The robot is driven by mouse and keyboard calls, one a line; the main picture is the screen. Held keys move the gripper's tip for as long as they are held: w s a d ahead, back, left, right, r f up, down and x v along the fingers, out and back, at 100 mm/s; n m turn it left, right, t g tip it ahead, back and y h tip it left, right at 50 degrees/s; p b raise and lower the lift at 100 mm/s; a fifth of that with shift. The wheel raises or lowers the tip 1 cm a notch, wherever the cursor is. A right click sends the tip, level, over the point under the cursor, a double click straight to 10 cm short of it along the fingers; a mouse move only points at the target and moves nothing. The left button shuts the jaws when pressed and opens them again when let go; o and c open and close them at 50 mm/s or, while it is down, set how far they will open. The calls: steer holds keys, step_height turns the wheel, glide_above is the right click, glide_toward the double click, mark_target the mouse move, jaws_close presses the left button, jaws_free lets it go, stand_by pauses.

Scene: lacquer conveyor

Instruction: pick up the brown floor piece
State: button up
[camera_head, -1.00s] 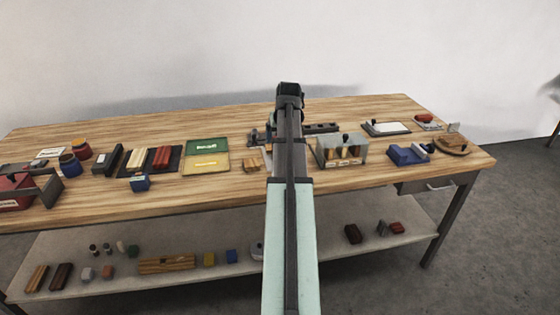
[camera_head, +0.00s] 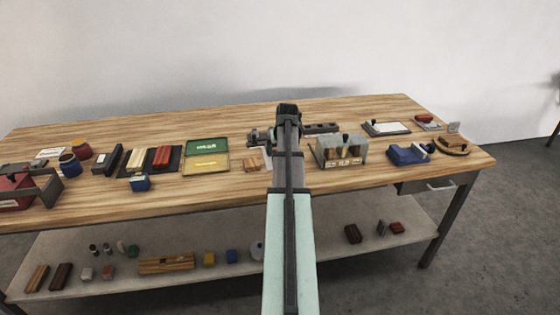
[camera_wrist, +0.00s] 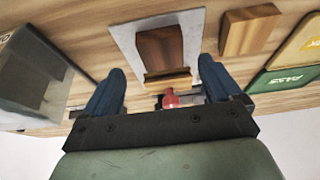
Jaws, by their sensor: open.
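A dark brown block (camera_wrist: 160,46), which appears to be the brown floor piece, lies on a pale grey plate (camera_wrist: 125,32) in the wrist view. A thin tan-edged strip sits at its near end. My gripper (camera_wrist: 162,74) is open, with its two blue fingers on either side of the block's near end and nothing held between them. The fingers look apart from the block; their height above it is hard to tell. In the head view my arm hides the block and the fingers.
A lighter wooden block (camera_wrist: 250,30) lies beside the plate. Green (camera_head: 207,147) and yellow (camera_head: 205,164) trays stand left of my arm. A grey fixture (camera_head: 341,150) stands close on the right. A small red thing (camera_wrist: 170,98) shows between the fingers. The front table strip is mostly clear.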

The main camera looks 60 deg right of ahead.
steer(key=x, duration=0.5)
steer(key=shift+w+r, duration=0.1)
steer(key=shift+w, duration=0.05)
steer(key=c, duration=1.2)
steer(key=shift+o, duration=0.2)
steer(key=shift+r, duration=0.15)
